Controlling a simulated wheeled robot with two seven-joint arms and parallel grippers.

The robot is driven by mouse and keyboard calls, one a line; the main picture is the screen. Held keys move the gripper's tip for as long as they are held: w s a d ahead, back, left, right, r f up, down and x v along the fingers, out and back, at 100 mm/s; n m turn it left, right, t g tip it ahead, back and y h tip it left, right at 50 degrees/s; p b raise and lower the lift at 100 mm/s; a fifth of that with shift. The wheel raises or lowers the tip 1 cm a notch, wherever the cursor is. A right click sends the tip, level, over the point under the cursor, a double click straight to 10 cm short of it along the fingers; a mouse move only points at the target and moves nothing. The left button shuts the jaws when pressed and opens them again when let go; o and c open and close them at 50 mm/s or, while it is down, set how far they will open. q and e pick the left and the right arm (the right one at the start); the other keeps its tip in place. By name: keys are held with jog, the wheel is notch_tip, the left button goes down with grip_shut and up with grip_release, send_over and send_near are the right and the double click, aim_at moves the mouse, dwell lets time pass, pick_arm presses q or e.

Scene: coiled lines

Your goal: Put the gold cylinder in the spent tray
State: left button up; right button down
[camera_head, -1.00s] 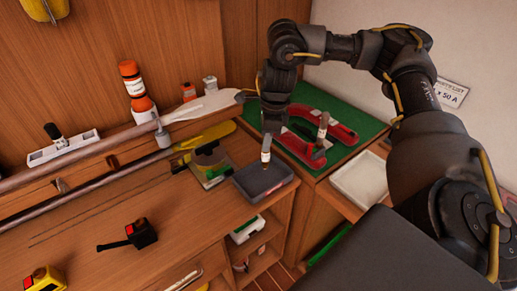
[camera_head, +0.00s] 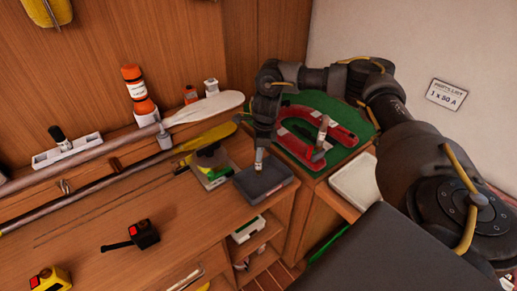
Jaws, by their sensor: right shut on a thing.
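My right gripper (camera_head: 261,142) points down over a dark grey tray (camera_head: 275,186) on the right end of the wooden bench. It is shut on a small upright cylinder (camera_head: 259,160), pale in the middle with a gold-brown end, largely hidden by the fingers. The cylinder's lower end is at the dark tray; I cannot tell whether it touches the floor. A white tray (camera_head: 352,184) lies empty further right. No label shows which is the spent tray. My left gripper is not in view.
A similar cylinder (camera_head: 322,131) stands by a red horseshoe-shaped holder (camera_head: 342,135) on a green mat (camera_head: 366,120). A small box (camera_head: 211,170) sits beside the dark tray.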

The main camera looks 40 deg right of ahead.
jog(key=shift+a+f, duration=0.1)
jog(key=shift+f, duration=0.1)
jog(key=c, duration=1.2)
grip_release()
jog(key=shift+c, duration=0.2)
jog(key=shift+r, duration=0.45)
notch_tip(320, 180, up, 12)
jog(key=d+b, duration=0.1)
jog(key=shift+s+f, duration=0.25)
jog(key=shift+s, duration=0.2)
jog(key=shift+d, duration=0.1)
